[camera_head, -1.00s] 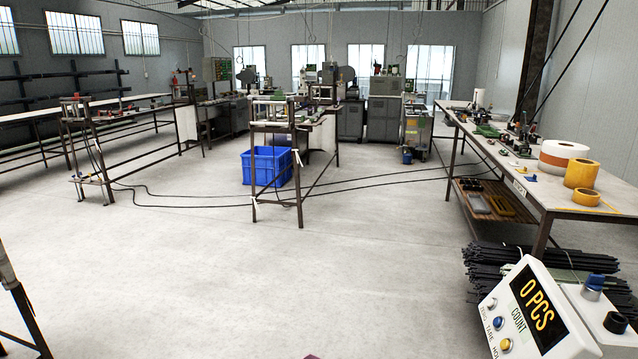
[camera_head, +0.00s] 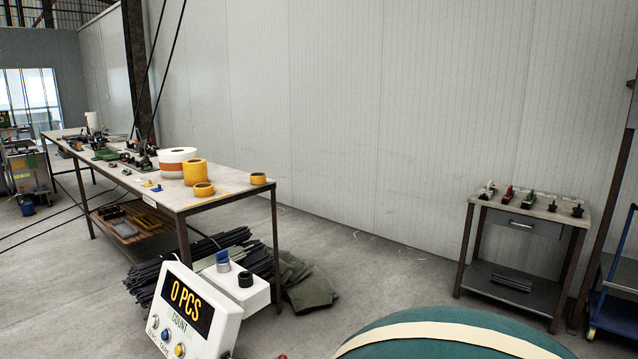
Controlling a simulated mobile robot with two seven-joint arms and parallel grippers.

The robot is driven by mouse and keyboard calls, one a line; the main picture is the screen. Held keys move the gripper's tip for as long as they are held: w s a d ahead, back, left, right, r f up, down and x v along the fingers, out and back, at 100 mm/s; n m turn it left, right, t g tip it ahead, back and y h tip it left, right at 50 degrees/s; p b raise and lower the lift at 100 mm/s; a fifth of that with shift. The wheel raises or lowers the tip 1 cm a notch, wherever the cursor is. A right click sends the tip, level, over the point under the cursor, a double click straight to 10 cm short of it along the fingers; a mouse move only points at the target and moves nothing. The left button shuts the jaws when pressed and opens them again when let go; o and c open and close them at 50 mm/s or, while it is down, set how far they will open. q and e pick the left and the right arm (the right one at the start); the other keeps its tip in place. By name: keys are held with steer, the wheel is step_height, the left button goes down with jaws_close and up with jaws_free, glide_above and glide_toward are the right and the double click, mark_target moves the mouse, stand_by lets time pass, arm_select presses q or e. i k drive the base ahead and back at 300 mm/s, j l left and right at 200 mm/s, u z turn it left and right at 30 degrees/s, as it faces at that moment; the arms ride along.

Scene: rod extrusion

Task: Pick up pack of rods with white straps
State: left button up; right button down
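A pile of dark rods (camera_head: 146,278) lies on the floor under and beside the near end of the long workbench. It is partly hidden behind the white counter box, and I cannot make out white straps on it. A small bundle of dark rods (camera_head: 511,281) lies on the lower shelf of the small table at the right; straps are too small to tell. Neither of my grippers shows in the view.
The long workbench (camera_head: 222,201) holds yellow tape rolls (camera_head: 195,172). A white counter box (camera_head: 188,310) reading "0 PCS" stands in front. A green rounded object with a cream band (camera_head: 440,335) fills the bottom right. A blue cart (camera_head: 618,285) stands far right. Floor between benches is open.

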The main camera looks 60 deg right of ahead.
mark_target(486, 194)
steer(key=z, duration=3.05)
steer(key=i+z, duration=0.25)
steer(key=i+u, duration=0.1)
steer(key=i, duration=0.65)
steer(key=i+l+u, duration=0.1)
steer(key=i, duration=0.7)
steer(key=i+u, duration=0.45)
steer(key=i, duration=0.25)
steer(key=i+l+u, duration=0.1)
steer(key=i+u, duration=0.3)
steer(key=i, duration=0.3)
steer(key=i+l+u, duration=0.1)
steer(key=i+u, duration=0.25)
steer(key=i, duration=1.25)
steer(key=i+l+u, duration=0.1)
steer(key=i, duration=1.55)
